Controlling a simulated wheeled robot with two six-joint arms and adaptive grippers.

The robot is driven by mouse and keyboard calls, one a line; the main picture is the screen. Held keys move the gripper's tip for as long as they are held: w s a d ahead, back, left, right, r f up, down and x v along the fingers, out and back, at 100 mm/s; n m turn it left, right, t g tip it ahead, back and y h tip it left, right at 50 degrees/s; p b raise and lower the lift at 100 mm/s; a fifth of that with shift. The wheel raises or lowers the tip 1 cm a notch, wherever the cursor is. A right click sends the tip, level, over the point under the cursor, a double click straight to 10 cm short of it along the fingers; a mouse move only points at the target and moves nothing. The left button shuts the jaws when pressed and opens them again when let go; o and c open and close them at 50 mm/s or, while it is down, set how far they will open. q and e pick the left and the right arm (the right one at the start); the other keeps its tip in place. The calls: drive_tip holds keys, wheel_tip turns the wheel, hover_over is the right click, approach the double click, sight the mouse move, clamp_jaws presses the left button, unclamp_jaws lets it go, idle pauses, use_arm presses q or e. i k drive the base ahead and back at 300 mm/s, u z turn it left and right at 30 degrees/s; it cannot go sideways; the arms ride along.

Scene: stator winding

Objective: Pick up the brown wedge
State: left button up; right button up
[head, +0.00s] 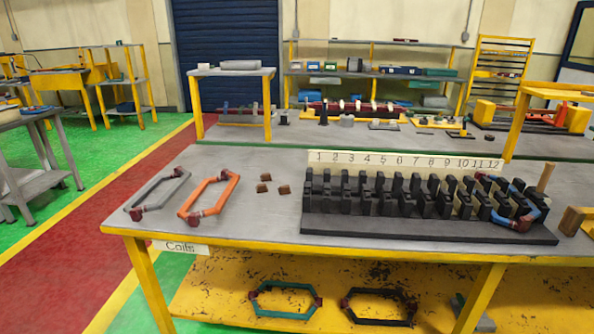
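Three small brown wedges lie apart on the grey tabletop, between the orange coil and the black slotted stator block. One brown wedge (265,177) is at the back, a second brown wedge (262,188) is just in front of it, and a third brown wedge (284,190) is to the right. All three look alike, small and blocky. Neither of my grippers shows in the head view.
An orange coil (228,187) and a grey coil (178,176) lie left of the wedges. The stator block (420,230), with a blue coil (537,214) at its right end, stands right. A mallet (572,220) is at the right edge. The tabletop (250,225) before the wedges is clear.

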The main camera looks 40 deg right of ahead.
sight(265, 177)
drive_tip(key=z, duration=0.75)
drive_tip(key=i, duration=0.8)
drive_tip(key=z, duration=0.9)
